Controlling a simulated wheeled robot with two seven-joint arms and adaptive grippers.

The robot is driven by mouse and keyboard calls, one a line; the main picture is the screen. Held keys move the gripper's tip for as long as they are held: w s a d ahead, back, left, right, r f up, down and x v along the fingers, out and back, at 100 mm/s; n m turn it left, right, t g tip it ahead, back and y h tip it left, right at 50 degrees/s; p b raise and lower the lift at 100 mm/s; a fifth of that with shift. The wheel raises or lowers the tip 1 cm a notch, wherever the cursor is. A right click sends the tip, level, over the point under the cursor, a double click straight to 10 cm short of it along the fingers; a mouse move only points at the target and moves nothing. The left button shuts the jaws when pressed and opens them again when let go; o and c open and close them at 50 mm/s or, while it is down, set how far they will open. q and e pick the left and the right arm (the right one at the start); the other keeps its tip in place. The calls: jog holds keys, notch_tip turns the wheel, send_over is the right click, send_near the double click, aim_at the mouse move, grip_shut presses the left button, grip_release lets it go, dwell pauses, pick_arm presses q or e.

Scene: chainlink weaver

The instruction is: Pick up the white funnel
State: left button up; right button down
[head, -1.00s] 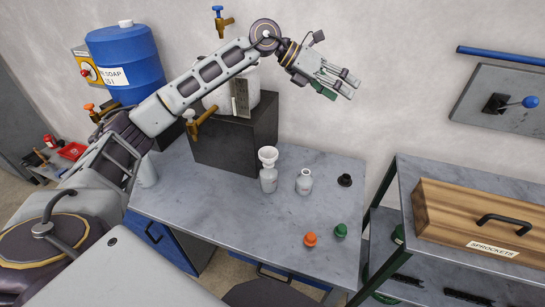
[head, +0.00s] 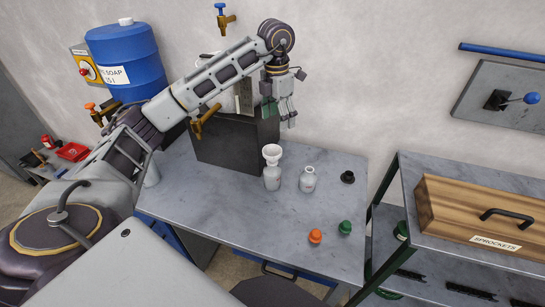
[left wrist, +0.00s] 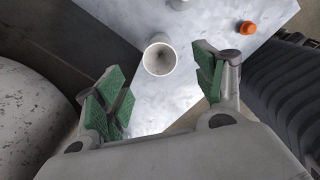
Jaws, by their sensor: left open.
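The white funnel (head: 272,153) sits in the mouth of a white bottle (head: 271,178) on the grey table. In the left wrist view the funnel's round opening (left wrist: 159,57) faces the camera, beyond and between the fingertips. My left gripper (head: 280,116) points down above the table, a little above the funnel and apart from it. Its green-padded fingers (left wrist: 160,90) are spread wide in the left wrist view, with nothing between them. My right gripper is in neither view.
A second white bottle (head: 307,179) stands to the right of the funnel. A black cap (head: 347,177), an orange cap (head: 315,236) and a green cap (head: 345,227) lie on the table (head: 220,210). A dark block (head: 225,150) stands behind left. A shelf with a wooden box (head: 460,205) is at right.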

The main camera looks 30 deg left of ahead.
pick_arm(q)
jog(key=shift+s+a, duration=0.35)
jog(key=shift+s, duration=0.05)
jog(key=shift+f, duration=0.2)
jog(key=b, duration=0.1)
send_over(273, 153)
jog(key=shift+w+d+f, duration=0.1)
jog(key=shift+d+f, duration=0.05)
jog(key=shift+f, duration=1.25)
jog(key=shift+d+f, duration=0.1)
jog(key=shift+f, duration=2.65)
jog(key=shift+f, duration=0.1)
jog(key=shift+a+f+p, duration=0.15)
jog(key=shift+f+p, duration=0.1)
jog(key=shift+f, duration=0.45)
jog(key=shift+a+f+p, duration=0.1)
jog(key=shift+f+p, duration=0.15)
jog(key=shift+f, duration=1.55)
